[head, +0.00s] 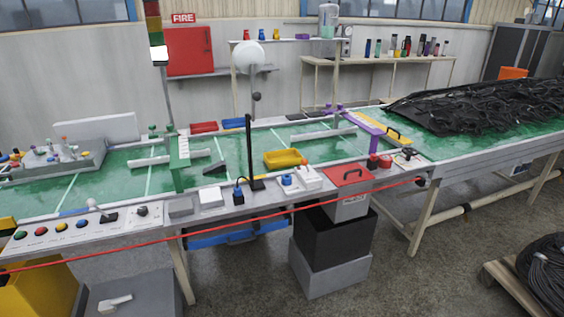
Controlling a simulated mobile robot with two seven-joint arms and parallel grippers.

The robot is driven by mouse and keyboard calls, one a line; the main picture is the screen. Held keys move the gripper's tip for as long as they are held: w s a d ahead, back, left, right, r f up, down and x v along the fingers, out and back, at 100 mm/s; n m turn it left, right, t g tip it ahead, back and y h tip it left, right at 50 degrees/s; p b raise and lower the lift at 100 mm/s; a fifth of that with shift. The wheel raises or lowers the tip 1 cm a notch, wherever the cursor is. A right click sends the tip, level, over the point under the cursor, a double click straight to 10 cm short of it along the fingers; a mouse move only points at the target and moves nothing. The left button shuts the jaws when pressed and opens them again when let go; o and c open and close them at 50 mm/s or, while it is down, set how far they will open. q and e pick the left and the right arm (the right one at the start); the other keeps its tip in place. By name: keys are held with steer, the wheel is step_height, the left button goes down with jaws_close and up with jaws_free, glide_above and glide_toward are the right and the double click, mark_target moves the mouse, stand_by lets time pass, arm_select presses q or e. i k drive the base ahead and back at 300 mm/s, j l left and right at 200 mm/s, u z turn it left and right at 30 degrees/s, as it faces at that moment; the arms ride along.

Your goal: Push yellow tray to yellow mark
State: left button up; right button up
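A small open yellow tray (284,158) sits on the green table surface (235,150), right of the black upright post and left of the purple frame. A yellow strip (393,133) lies on the green surface just right of the purple frame; I cannot tell whether it is the yellow mark. It is apart from the tray. Neither of my grippers is in view.
A purple frame (362,124) spans the table between tray and strip. A black post (250,150) stands left of the tray. A red-topped grey box (346,185) is at the front edge. Black hoses (480,105) are heaped on the right.

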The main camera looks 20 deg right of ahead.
mark_target(290, 157)
steer(key=i+l+u, duration=0.25)
steer(key=l, duration=0.5)
steer(key=i+l+u, duration=0.25)
steer(key=l, duration=0.55)
steer(key=i+l+u, duration=0.1)
steer(key=l+u, duration=0.2)
steer(key=l, duration=0.5)
steer(key=l+u, duration=0.25)
steer(key=l, duration=0.55)
